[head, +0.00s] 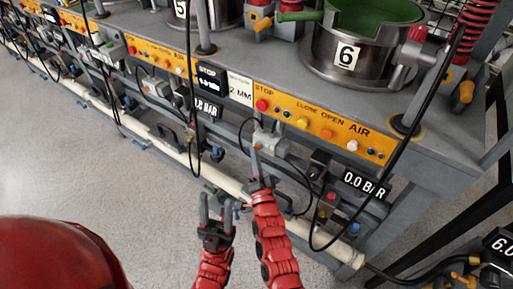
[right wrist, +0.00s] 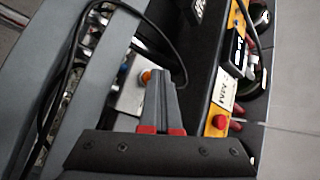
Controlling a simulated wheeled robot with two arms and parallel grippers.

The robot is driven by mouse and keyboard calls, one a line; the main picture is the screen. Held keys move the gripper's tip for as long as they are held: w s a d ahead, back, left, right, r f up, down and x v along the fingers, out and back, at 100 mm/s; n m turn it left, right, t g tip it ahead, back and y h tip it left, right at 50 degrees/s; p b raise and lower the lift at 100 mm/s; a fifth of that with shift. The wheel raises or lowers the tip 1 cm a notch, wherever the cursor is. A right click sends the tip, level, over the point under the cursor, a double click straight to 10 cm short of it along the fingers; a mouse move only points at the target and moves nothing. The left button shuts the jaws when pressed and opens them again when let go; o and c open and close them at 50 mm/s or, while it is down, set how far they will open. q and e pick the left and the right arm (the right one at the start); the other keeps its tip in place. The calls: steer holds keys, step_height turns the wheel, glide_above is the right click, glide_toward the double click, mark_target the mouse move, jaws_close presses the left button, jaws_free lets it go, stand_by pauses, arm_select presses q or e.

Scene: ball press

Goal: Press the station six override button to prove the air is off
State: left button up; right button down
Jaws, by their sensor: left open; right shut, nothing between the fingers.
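The station six pot (head: 362,50) bears a "6" label, with an orange control panel (head: 325,125) below it. Under the panel is a light grey valve block (head: 270,138). In the right wrist view the block (right wrist: 128,95) carries a small orange button (right wrist: 146,76), which I take to be the override. My right gripper (head: 256,150) is shut and empty, its tips at the block; in the right wrist view its fingertips (right wrist: 161,73) are right beside the button. I cannot tell whether they touch. My left gripper (head: 217,202) is open and empty, lower left over the floor.
A display (head: 366,186) reads 0.0 BAR at the right. The panel has several coloured buttons, with a red stop button (head: 262,104) at its left end. Black hoses hang around the block. A pale pipe (head: 225,182) runs along the bench's lower frame.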

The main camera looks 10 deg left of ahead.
steer(key=shift+s+a, duration=0.2)
steer(key=shift+s, duration=0.5)
steer(key=shift+s, duration=0.1)
steer(key=s, duration=0.1)
steer(key=s+a+p, duration=0.1)
steer(key=s, duration=0.2)
steer(key=shift+s+a+p, duration=0.25)
steer(key=shift+a+p, duration=0.1)
